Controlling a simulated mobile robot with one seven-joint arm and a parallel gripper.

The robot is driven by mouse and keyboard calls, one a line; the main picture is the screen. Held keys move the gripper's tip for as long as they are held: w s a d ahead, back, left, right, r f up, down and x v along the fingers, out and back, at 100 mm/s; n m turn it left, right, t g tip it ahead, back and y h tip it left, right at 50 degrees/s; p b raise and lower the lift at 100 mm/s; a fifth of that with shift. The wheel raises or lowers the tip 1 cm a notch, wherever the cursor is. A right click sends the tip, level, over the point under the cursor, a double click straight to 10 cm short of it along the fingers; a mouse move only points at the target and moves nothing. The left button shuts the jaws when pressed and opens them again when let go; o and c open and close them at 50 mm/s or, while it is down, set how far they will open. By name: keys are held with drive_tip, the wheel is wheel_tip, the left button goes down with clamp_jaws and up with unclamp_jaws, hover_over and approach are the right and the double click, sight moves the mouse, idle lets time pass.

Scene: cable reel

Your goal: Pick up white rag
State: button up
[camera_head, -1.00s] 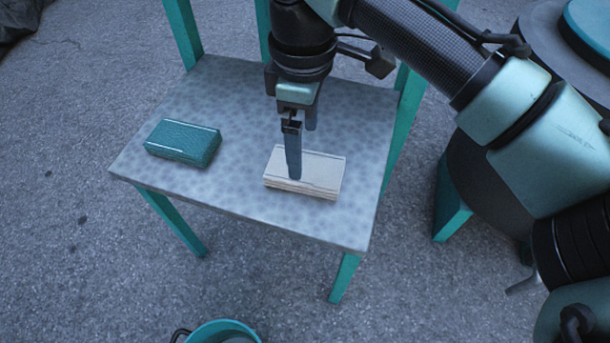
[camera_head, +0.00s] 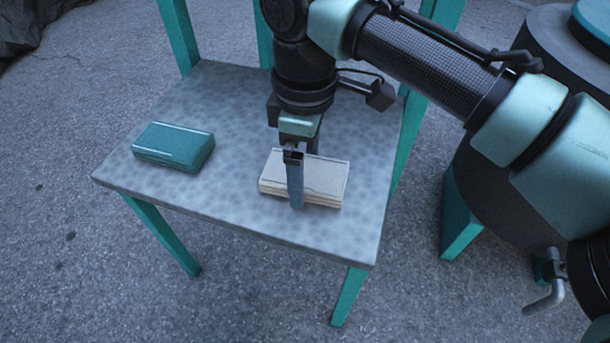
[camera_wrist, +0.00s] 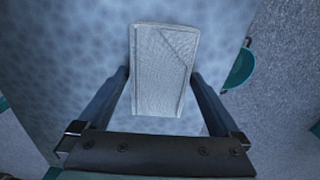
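The white rag (camera_head: 325,178) is a folded, pale, flat block lying on the grey speckled top (camera_head: 230,215) of a teal-legged stand. It also shows upright in the middle of the wrist view (camera_wrist: 160,65). My gripper (camera_head: 304,180) points down over it, low at the rag. One finger stands in front of the rag's near side; the other is mostly hidden behind it. In the wrist view the two fingers (camera_wrist: 160,82) are spread, one on each side of the rag. I cannot tell whether they touch it.
A teal block-like item (camera_head: 172,147) lies on the left of the same top, clear of my gripper. Teal posts rise at the back of the stand. A dark round drum (camera_head: 555,50) stands at the right. A teal bucket (camera_wrist: 240,68) shows in the wrist view.

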drive_tip(key=c, duration=1)
drive_tip(key=shift+r+p, duration=0.85)
drive_tip(key=shift+p, duration=0.05)
wheel_tip(320, 180, up, 2)
drive_tip(key=shift+r+p, duration=0.25)
drive_tip(key=shift+p, duration=1)
drive_tip(key=s+d+p, duration=0.1)
drive_tip(key=d+p, duration=0.1)
drive_tip(key=d, duration=0.3)
drive_tip(key=s+d+p, duration=0.2)
drive_tip(key=d, duration=0.4)
drive_tip(key=s+d+p, duration=0.2)
drive_tip(key=d, duration=0.4)
drive_tip(key=shift+s+d+f, duration=0.1)
drive_tip(key=shift+s+f, duration=0.15)
drive_tip(key=shift+f, duration=0.15)
